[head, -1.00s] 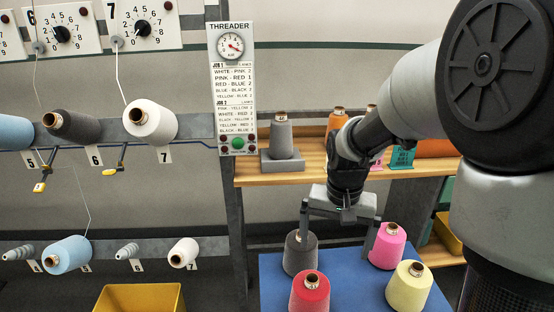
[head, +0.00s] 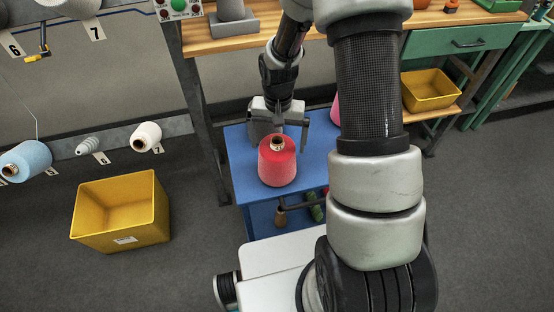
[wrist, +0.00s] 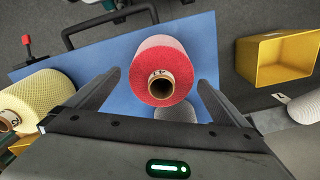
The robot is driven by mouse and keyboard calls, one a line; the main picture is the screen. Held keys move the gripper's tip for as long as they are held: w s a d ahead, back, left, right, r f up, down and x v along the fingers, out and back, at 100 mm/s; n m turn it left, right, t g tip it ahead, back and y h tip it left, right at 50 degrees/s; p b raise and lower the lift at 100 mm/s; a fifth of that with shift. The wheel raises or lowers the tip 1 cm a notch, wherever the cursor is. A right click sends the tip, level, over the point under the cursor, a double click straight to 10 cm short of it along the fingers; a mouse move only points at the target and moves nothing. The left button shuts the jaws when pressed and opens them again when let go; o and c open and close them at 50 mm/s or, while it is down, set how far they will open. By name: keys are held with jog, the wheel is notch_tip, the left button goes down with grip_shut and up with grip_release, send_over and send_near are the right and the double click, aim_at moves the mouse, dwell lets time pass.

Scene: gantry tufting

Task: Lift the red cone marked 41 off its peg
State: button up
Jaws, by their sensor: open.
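The red cone (head: 277,165) stands upright on the blue table top (head: 243,180) of a low cart. In the wrist view the red cone (wrist: 160,60) shows its brown core opening with a small label inside, which seems to read 41. My gripper (head: 281,128) is open, at the far side of the cone in the head view. In the wrist view its two fingers (wrist: 158,80) lie left and right of the cone, apart from it, with nothing held. The peg is hidden. How high the fingertips are against the cone I cannot tell.
A grey cone (wrist: 175,114) lies close behind the red one, under my gripper. A yellow cone (wrist: 42,92) is at the left in the wrist view. A pink cone (head: 335,110) is partly hidden by my arm. A yellow bin (head: 122,215) stands left of the cart.

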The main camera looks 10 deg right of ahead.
jog(key=shift+w+a+f, duration=0.1)
jog(key=shift+f, duration=2.7)
jog(key=shift+c, duration=0.4)
jog(key=shift+r, duration=0.1)
jog(key=c, duration=1.6)
jog(key=shift+r, duration=0.1)
